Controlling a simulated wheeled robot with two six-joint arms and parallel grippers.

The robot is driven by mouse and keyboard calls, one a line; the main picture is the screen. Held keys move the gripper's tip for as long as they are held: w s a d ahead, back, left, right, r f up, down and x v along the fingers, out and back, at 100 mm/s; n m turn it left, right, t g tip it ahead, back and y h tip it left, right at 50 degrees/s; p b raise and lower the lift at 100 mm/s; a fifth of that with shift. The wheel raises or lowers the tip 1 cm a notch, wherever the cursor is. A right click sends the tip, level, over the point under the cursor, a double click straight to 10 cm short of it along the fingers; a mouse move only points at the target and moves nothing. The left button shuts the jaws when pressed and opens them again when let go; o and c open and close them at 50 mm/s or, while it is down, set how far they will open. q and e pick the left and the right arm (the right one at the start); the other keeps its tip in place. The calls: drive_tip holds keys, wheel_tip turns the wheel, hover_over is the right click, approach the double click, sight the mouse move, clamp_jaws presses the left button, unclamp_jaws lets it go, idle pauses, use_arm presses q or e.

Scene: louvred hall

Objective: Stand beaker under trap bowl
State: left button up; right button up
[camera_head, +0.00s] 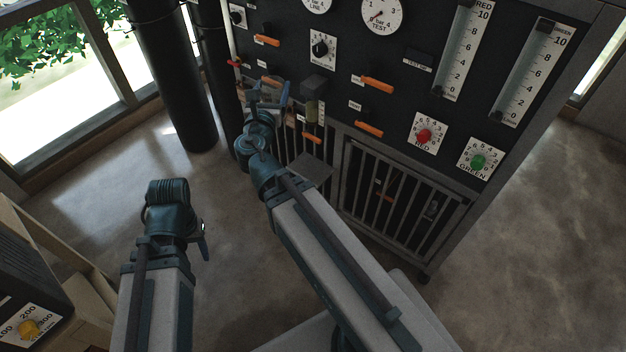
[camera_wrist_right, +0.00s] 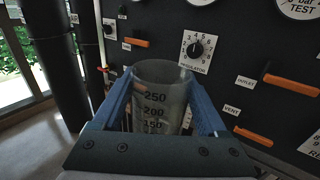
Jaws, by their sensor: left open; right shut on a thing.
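The clear beaker (camera_wrist_right: 158,98), with dark marks 250, 200 and 150, stands between the blue fingers of my right gripper (camera_wrist_right: 165,100) in the right wrist view. The gripper is shut on it and looks empty inside. In the head view my right gripper (camera_head: 268,95) is in front of the black panel, left of the trap bowl (camera_head: 314,111). The bowl is a small greenish cup hanging under a dark block. It is not made out in the wrist view. My left gripper (camera_head: 203,238) is low over the floor at the left, open, its fingers mostly turned from view.
The black panel (camera_head: 420,125) carries gauges, orange handles and knobs. A small grey shelf (camera_head: 311,169) juts out below the trap bowl. A barred grille (camera_head: 400,205) lies lower right. Dark pipes (camera_head: 175,75) stand left of the panel. A yellow-knobbed box (camera_head: 28,328) is at bottom left.

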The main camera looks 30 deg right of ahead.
drive_tip(key=s+d+f+b, duration=0.1)
drive_tip(key=d+f+b, duration=0.3)
drive_tip(key=f+b, duration=0.8)
drive_tip(key=s+d+f+m+g+h+b, duration=0.1)
drive_tip(key=d+f+b, duration=0.3)
drive_tip(key=f+b, duration=0.8)
drive_tip(key=d+f+m+g+h+b, duration=0.1)
drive_tip(key=d+f+b, duration=0.3)
drive_tip(key=f+b, duration=0.8)
wheel_tip(320, 180, down, 2)
drive_tip(key=shift+s+d+f, duration=0.15)
drive_tip(key=shift+s, duration=0.25)
